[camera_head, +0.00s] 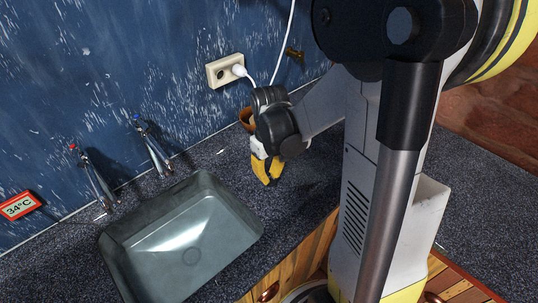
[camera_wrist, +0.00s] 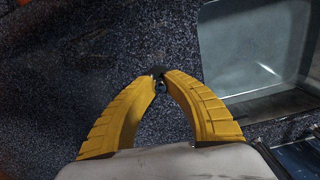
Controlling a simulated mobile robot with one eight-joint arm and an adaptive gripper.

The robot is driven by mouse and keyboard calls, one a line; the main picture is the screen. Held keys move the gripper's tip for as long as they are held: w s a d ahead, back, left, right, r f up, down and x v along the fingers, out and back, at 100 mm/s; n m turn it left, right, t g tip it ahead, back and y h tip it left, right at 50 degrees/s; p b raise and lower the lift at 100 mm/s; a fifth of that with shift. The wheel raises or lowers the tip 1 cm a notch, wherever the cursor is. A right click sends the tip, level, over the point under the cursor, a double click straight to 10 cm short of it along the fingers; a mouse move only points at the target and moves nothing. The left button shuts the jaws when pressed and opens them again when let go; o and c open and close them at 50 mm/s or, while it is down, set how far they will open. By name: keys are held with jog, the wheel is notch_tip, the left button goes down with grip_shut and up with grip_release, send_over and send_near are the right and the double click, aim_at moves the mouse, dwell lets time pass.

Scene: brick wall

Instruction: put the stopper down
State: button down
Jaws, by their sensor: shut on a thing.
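My gripper (camera_head: 267,172) has yellow fingers and points down over the dark speckled counter, to the right of the sink. In the wrist view its fingertips (camera_wrist: 160,78) are closed on a small dark thing, which I take to be the stopper (camera_wrist: 156,71). Only a little of the stopper shows between and beyond the tips. I cannot tell whether it touches the counter. The stopper cannot be made out in the head view. The grey sink (camera_head: 113,262) is empty, and it also shows at the right of the wrist view (camera_wrist: 215,93).
Two taps, one red-marked (camera_head: 95,180) and one blue-marked (camera_head: 150,148), stand behind the sink. A socket (camera_head: 222,72) with a white plug is on the blue wall. A brown pot (camera_head: 245,117) stands close behind my gripper. The speckled counter (camera_wrist: 90,60) around the fingertips is clear.

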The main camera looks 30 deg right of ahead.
jog(key=s+d+r+n+p, duration=0.1)
jog(key=s+d+r+p, duration=0.3)
jog(key=s+d, duration=0.7)
jog(key=b, duration=0.5)
send_over(293, 181)
notch_tip(293, 181, down, 6)
jog(key=shift+a+r, duration=0.1)
jog(key=shift+f+b, duration=0.75)
jog(key=shift+f, duration=1.15)
jog(key=shift+f, duration=0.1)
jog(key=shift+f, duration=0.15)
jog(key=c, duration=1.5)
grip_release()
jog(key=shift+o, duration=0.2)
